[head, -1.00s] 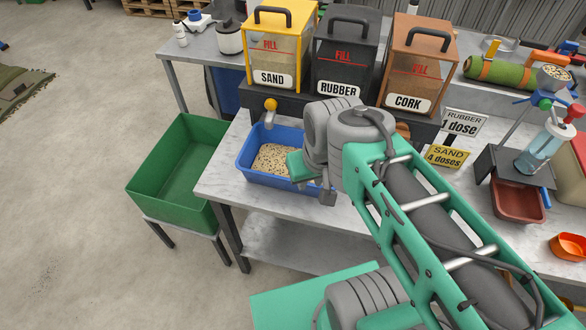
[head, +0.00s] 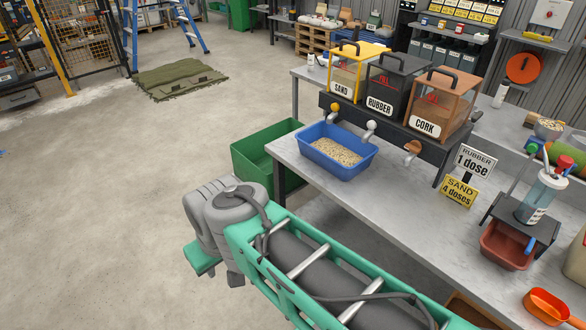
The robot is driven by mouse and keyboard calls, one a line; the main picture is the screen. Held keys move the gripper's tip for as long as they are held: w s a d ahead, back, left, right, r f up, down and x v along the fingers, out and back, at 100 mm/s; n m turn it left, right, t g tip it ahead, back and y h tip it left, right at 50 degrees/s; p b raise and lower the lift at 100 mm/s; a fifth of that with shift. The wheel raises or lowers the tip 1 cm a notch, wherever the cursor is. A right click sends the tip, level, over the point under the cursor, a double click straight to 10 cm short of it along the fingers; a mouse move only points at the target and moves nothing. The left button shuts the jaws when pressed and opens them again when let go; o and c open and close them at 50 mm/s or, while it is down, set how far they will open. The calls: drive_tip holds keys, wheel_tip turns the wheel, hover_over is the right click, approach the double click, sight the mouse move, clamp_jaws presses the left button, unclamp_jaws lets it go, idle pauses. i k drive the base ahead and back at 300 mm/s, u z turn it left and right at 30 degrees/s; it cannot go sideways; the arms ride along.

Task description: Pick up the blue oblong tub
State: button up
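The blue oblong tub (head: 322,164) stands upright on the grey bench near its front-left edge, below the sand and rubber dispensers. It holds a layer of pale speckled grains, and nothing covers it. The end of my arm, with its green gripper part (head: 202,261), is to the left of the bench and in front of it over the floor, clear of the tub. The fingers are hidden or too unclear to show whether they are open or shut.
Sand (head: 352,75), rubber (head: 388,88) and cork (head: 440,105) dispensers stand behind the tub, their spouts facing forward. A green bin (head: 262,150) stands left of the bench. Dose signs (head: 476,160) and a brown-red tray (head: 503,246) are to the right. Floor at left is open.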

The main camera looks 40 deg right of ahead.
sight(337, 150)
drive_tip(key=u, duration=0.2)
drive_tip(key=i, duration=1.4)
drive_tip(key=z, duration=1.25)
drive_tip(key=i, duration=0.65)
drive_tip(key=z, duration=0.8)
